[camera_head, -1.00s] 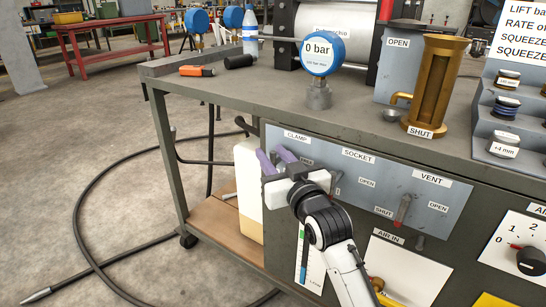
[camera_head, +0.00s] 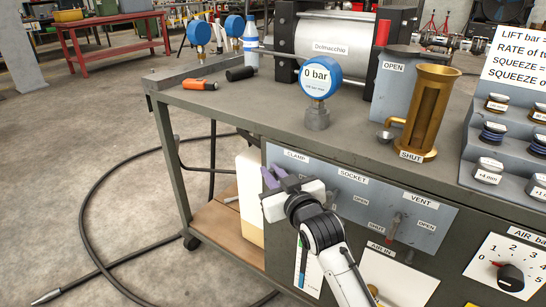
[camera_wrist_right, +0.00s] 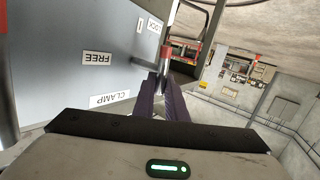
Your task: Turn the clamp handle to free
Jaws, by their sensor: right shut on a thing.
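The clamp handle (camera_wrist_right: 166,52), a grey rod with a red end, shows in the right wrist view between my purple fingertips. My right gripper (camera_head: 274,175) is shut on it at the left end of the grey-blue panel (camera_head: 345,205), below the CLAMP label (camera_head: 296,155). The gripper also shows in the right wrist view (camera_wrist_right: 163,92). There the FREE label (camera_wrist_right: 99,58) and the LOCK label (camera_wrist_right: 154,25) appear upside down, and the handle stands nearer LOCK. In the head view my fingers and wrist hide the handle. My left gripper is not in view.
The SOCKET lever (camera_head: 332,197) and VENT lever (camera_head: 393,226) sit to the right on the same panel. A blue gauge (camera_head: 320,78) reading 0 bar stands on the bench top (camera_head: 260,108). A black hose (camera_head: 85,200) lies on the floor at left.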

